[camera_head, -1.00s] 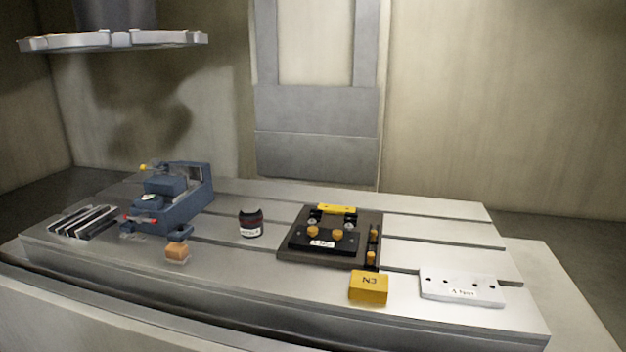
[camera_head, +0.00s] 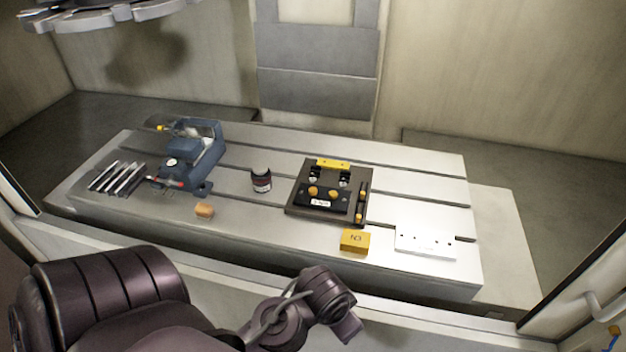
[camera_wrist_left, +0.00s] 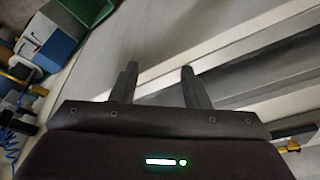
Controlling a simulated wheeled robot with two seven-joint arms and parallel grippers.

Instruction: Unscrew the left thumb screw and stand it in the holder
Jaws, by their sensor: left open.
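The mould base (camera_head: 294,208) is a dark plate on the slotted table. A black block (camera_head: 309,203) with a white label lies on it. The left thumb screw (camera_head: 313,191), orange, sits on this block beside a second orange screw (camera_head: 333,195). A dark strip with orange knobs (camera_head: 361,204) stands along the base's right edge; I cannot tell whether it is the holder. My left gripper (camera_wrist_left: 160,86) is open and empty in the left wrist view, away from the screws. My left arm (camera_head: 325,290) reaches in front of the table in the head view. My right gripper is not in view.
A yellow block (camera_head: 355,241) and a white plate with holes (camera_head: 425,242) lie in front and right of the base. A dark jar (camera_head: 261,180), orange block (camera_head: 204,210), blue vise (camera_head: 205,165) and metal bars (camera_head: 118,178) are to the left.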

